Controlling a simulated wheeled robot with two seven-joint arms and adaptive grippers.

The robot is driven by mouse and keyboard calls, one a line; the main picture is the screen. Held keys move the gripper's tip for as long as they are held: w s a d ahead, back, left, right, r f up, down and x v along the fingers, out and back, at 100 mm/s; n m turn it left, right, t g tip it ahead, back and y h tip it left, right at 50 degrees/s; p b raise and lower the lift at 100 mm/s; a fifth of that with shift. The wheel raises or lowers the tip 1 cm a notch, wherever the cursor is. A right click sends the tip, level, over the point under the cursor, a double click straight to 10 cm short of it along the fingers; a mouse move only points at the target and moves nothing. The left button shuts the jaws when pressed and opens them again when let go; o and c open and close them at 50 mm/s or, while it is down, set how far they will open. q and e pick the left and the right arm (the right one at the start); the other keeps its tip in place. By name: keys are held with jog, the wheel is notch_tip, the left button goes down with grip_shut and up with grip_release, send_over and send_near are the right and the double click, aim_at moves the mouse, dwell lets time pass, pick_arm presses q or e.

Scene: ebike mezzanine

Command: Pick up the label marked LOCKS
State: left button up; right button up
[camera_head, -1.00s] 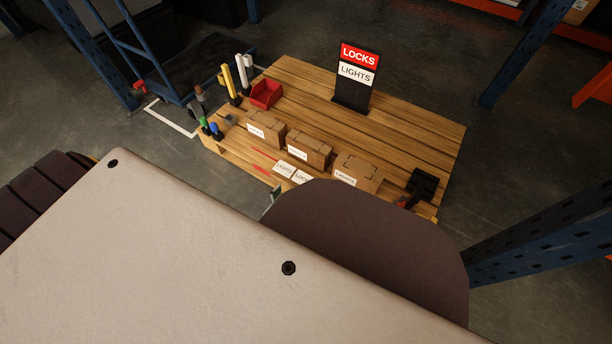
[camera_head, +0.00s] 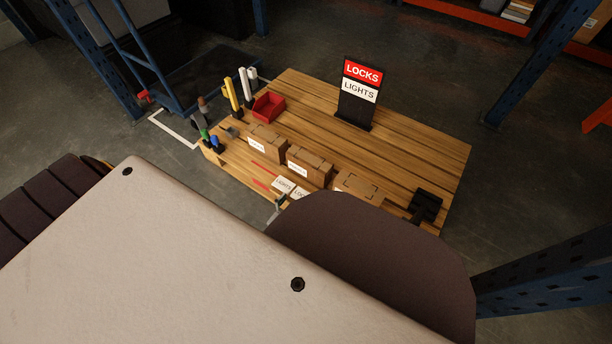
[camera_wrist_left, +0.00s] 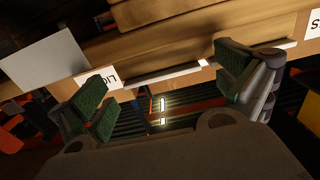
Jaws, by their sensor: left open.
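The white label marked LOCKS (camera_head: 300,193) lies at the table's front edge, partly hidden behind my own arm; only "LOC" shows. Left of it lies the white label marked LIGHTS (camera_head: 283,185). My left gripper (camera_head: 278,208) is just in front of these labels, mostly hidden. In the left wrist view the gripper (camera_wrist_left: 165,92) is open, its green-padded fingers wide apart with nothing held between them. My right gripper is not seen.
Several cardboard boxes (camera_head: 309,166) stand in a row on the wooden table (camera_head: 410,150) behind the labels. A black stand with a LOCKS and LIGHTS sign (camera_head: 358,93), a red bin (camera_head: 268,106) and a black holder (camera_head: 425,205) also stand there. The table's back right is clear.

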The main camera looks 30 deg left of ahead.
pick_arm(q)
jog(key=shift+w, duration=0.2)
dwell(0.4)
jog(key=c, duration=0.7)
